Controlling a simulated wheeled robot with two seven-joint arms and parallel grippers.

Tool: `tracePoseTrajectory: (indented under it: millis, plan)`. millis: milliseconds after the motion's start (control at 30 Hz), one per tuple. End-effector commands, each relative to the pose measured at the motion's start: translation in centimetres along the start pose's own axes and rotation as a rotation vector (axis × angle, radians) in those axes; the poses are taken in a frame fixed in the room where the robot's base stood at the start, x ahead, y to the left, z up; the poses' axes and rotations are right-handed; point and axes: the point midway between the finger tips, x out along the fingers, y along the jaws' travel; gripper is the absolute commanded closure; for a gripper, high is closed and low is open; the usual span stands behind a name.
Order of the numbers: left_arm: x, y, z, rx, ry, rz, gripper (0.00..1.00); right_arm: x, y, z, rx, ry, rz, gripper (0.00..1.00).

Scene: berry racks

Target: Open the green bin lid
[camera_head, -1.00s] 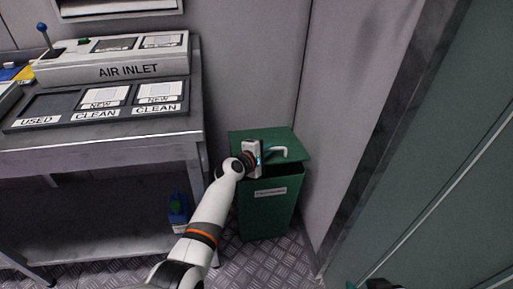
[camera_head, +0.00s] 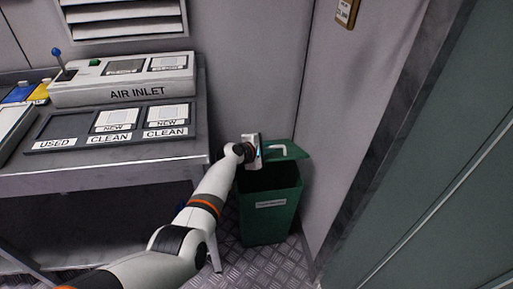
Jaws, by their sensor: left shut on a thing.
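The green bin (camera_head: 270,215) stands on the floor by the wall, with a white label on its front. Its green lid (camera_head: 292,152) is raised and tilted up at the back, and the dark inside of the bin shows below it. My left gripper (camera_head: 262,150) is at the lid, shut on the light-coloured lid handle (camera_head: 277,149). The gripper body hides the left part of the lid and some of the handle. My right gripper is out of view.
A grey metal table (camera_head: 120,165) with the air inlet box (camera_head: 125,82) and a tray of filters (camera_head: 110,125) stands left of the bin. A wall is close behind and right of the bin. A green door (camera_head: 440,190) is at the far right.

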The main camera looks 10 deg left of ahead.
Motion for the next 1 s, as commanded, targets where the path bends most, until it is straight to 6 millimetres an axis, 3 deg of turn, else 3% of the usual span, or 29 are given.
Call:
tracePoseTrajectory:
  millis: [267,300,333,767,1000]
  plan:
    - [0.0,-0.2,-0.1,-0.003,0.002,-0.004,1.0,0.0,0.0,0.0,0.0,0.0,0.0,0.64]
    - [0.0,-0.2,-0.1,-0.003,0.002,-0.004,0.83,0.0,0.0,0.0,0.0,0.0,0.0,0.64]
    - [0.0,-0.2,-0.1,-0.002,0.002,-0.003,0.8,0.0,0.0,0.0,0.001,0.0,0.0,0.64]
    - [0.0,0.0,-0.1,0.001,0.001,-0.002,0.8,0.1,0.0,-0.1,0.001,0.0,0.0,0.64]
    - [0.5,2.4,0.5,0.051,0.002,-0.051,0.8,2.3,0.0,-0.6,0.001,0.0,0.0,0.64]
